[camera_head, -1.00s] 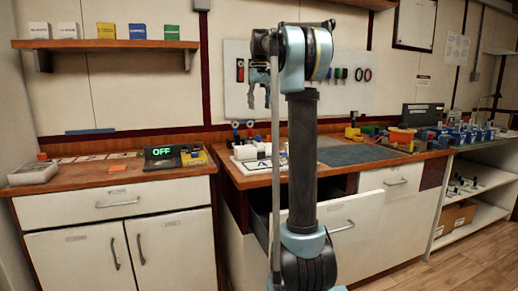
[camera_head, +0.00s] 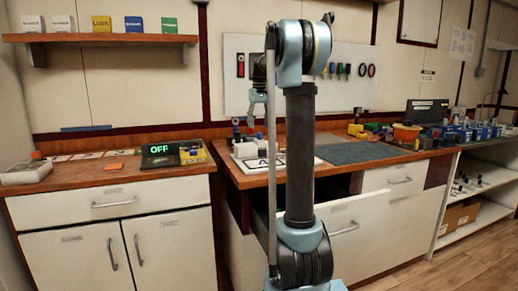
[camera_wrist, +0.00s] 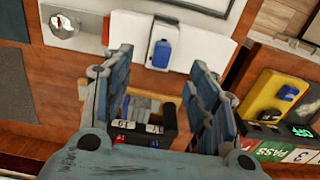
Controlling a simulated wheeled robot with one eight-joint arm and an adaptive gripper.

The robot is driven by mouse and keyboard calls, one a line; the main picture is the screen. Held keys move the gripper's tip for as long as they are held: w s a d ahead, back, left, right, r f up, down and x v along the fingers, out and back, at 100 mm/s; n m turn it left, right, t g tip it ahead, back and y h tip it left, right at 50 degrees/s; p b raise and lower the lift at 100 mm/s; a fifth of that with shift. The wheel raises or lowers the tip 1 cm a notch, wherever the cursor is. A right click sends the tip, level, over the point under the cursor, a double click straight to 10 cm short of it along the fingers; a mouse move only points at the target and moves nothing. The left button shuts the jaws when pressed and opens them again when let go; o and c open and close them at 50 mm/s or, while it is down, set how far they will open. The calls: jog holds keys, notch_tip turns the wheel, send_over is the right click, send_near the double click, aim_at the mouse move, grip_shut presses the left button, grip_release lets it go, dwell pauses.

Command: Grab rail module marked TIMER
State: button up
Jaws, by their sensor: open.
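My gripper (camera_head: 258,103) hangs above the left part of the right-hand counter, beside my arm column. In the wrist view its two blue fingers (camera_wrist: 158,68) are spread apart with nothing held between them. Beyond the fingertips is a white module (camera_wrist: 160,45) with a blue part on its face, in line with other white pieces. A dark holder with small red, blue and numbered pieces (camera_wrist: 145,130) shows between the fingers, nearer the palm. No TIMER marking can be read in either view, so I cannot tell which module bears it. My arm hides part of the counter.
A green OFF display (camera_head: 158,149) and a yellow block (camera_head: 192,153) stand on the left counter. A grey mat (camera_head: 354,152) lies to the right of my arm. A drawer (camera_head: 340,235) is partly open. A tool board (camera_head: 300,75) is behind my gripper.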

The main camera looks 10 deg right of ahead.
aim_at(259, 136)
jog(key=shift+s+f, duration=0.15)
jog(key=shift+f, duration=1.5)
jog(key=shift+s+f, duration=0.1)
jog(key=shift+f, duration=1.5)
jog(key=c, duration=1.2)
